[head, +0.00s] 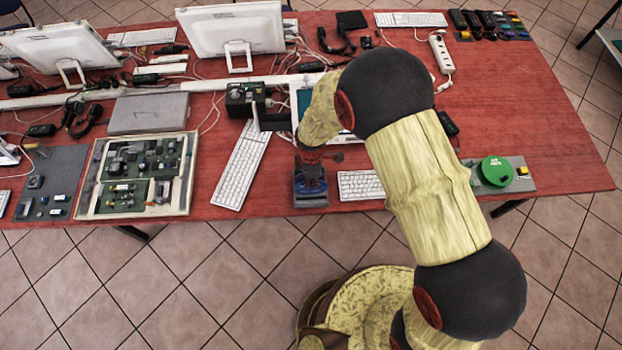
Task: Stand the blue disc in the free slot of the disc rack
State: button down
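My arm reaches over the table from the right. My gripper (313,172) points down near the table's front edge, left of a small white keyboard. Its fingers are dark and small here, so I cannot tell whether they are open or shut. Right at and below the fingertips is a low blue and grey thing (311,201). I cannot tell whether it is the blue disc, the disc rack or both, nor whether the gripper touches it. No free slot can be made out. A green round thing (495,171) lies on a grey plate at the right.
A white keyboard (241,166) lies left of the gripper, and another (360,185) lies right. A framed circuit board (137,175) is further left. Monitors, cables and a power strip (441,54) crowd the back. Bare red tabletop (520,100) shows at the right.

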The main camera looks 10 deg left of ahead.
aim_at(311, 189)
jog(key=shift+f+b, duration=2.45)
jog(key=shift+f, duration=1.05)
jog(key=c, duration=2)
grip_release()
jog(key=shift+o, duration=0.2)
notch_tip(311, 189, up, 12)
